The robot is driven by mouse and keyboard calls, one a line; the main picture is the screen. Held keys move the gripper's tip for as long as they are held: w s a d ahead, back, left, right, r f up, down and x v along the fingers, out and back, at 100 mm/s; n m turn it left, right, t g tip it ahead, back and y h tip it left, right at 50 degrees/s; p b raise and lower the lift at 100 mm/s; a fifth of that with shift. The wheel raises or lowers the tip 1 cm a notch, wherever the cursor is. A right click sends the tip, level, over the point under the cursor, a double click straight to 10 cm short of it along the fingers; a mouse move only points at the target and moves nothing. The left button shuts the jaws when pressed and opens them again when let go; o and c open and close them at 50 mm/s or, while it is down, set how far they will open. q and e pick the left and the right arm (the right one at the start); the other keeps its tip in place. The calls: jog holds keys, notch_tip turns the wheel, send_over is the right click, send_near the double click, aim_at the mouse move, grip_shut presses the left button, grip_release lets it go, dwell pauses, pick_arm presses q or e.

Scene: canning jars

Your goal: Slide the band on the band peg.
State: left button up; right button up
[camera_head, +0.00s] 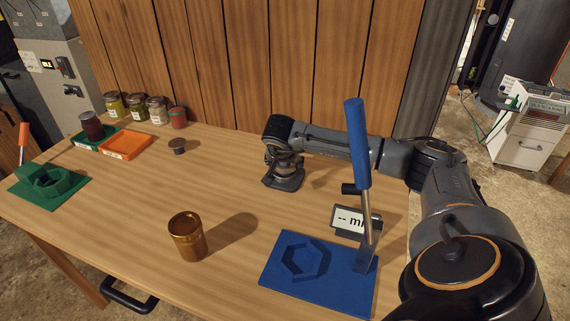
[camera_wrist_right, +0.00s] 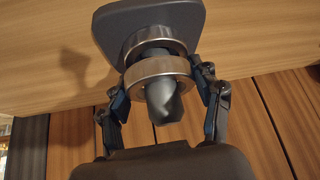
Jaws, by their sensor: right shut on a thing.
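The band peg (camera_wrist_right: 166,106) is a grey rounded post on a dark grey base plate (camera_wrist_right: 145,17); the base also shows in the head view (camera_head: 283,183). A silver band (camera_wrist_right: 155,76) sits around the peg, its tip showing through the ring. My right gripper (camera_wrist_right: 163,90) is shut on this band, a finger on each side. It also shows at the peg in the head view (camera_head: 284,158), where the band is hard to make out. A second silver band (camera_wrist_right: 150,42) lies around the peg closer to the base. My left gripper is not in view.
A green fixture (camera_head: 75,197), an orange tray (camera_head: 125,145) and several jars are at left.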

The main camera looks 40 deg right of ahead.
jog(key=shift+p, duration=0.35)
jog(key=shift+r, duration=0.3)
dwell(0.4)
jog(key=shift+f, duration=0.15)
dwell(0.3)
jog(key=shift+f, duration=0.25)
jog(key=shift+f+b, duration=0.1)
jog(key=shift+b, duration=0.2)
jog(key=shift+s+a+f, duration=0.2)
jog(key=shift+s+f, duration=0.05)
jog(key=shift+f, duration=0.3)
jog(key=shift+w+r+p, duration=0.15)
jog(key=shift+r+p, duration=0.25)
jog(key=shift+r, duration=0.15)
jog(key=shift+w+d+r, duration=0.15)
jog(key=shift+d+r, duration=0.05)
jog(key=shift+r, duration=0.05)
dwell(0.8)
